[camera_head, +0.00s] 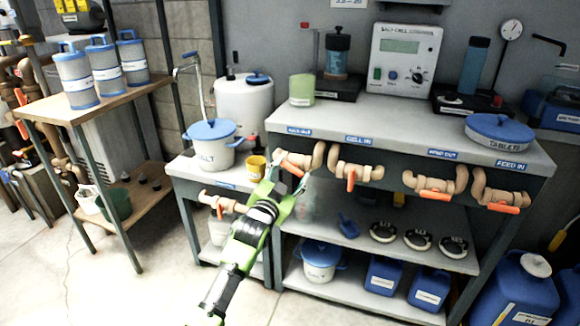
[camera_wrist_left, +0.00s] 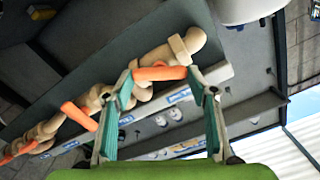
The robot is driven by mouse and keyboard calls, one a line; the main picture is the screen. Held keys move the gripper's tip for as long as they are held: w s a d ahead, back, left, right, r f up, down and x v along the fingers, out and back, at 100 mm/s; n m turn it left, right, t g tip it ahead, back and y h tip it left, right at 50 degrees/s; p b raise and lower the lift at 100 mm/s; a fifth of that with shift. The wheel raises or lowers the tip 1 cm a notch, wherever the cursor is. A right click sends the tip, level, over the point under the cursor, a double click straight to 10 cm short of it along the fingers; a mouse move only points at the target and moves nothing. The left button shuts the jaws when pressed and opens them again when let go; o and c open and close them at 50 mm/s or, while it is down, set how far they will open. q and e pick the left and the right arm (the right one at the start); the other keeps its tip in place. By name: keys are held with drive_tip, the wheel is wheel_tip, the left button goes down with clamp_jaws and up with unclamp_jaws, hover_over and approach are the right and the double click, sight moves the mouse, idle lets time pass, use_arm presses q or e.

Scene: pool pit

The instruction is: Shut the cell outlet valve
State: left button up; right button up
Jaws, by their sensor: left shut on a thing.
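The leftmost valve under the main bench's front edge (camera_head: 318,155) is a beige pipe fitting with an orange lever (camera_head: 291,168). The small blue label above it is hard to read. My left gripper (camera_head: 287,181) is at this lever. In the left wrist view the lever (camera_wrist_left: 160,73) lies between the two teal fingers (camera_wrist_left: 160,84), which are shut on it. The lever lies roughly sideways, and the fingers hide part of it. My right gripper is not in view.
The neighbouring "CELL IN" valve lever (camera_head: 351,179) points down. Two more valves to the right have sideways levers (camera_head: 435,195) (camera_head: 503,209). Another valve (camera_head: 221,204) is on the lower left bench. A yellow cup (camera_head: 256,168) and blue-lidded pot (camera_head: 213,150) stand near my gripper.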

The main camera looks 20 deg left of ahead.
use_arm(q)
drive_tip(key=m+p, duration=0.2)
drive_tip(key=m, duration=0.1)
drive_tip(key=m+p, duration=0.1)
drive_tip(key=m, duration=0.3)
drive_tip(key=shift+d+f+m+p, duration=0.1)
drive_tip(key=shift+f+m+p, duration=0.05)
drive_tip(key=shift+m+p, duration=0.2)
drive_tip(key=shift+m, duration=0.85)
drive_tip(key=shift+f+m+p, duration=0.15)
drive_tip(key=shift+m+p, duration=0.15)
drive_tip(key=shift+m, duration=1.2)
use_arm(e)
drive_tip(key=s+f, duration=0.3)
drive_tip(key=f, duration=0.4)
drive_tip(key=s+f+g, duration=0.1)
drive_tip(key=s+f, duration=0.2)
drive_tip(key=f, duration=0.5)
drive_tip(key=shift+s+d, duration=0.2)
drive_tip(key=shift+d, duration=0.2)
use_arm(q)
drive_tip(key=o, duration=1.1)
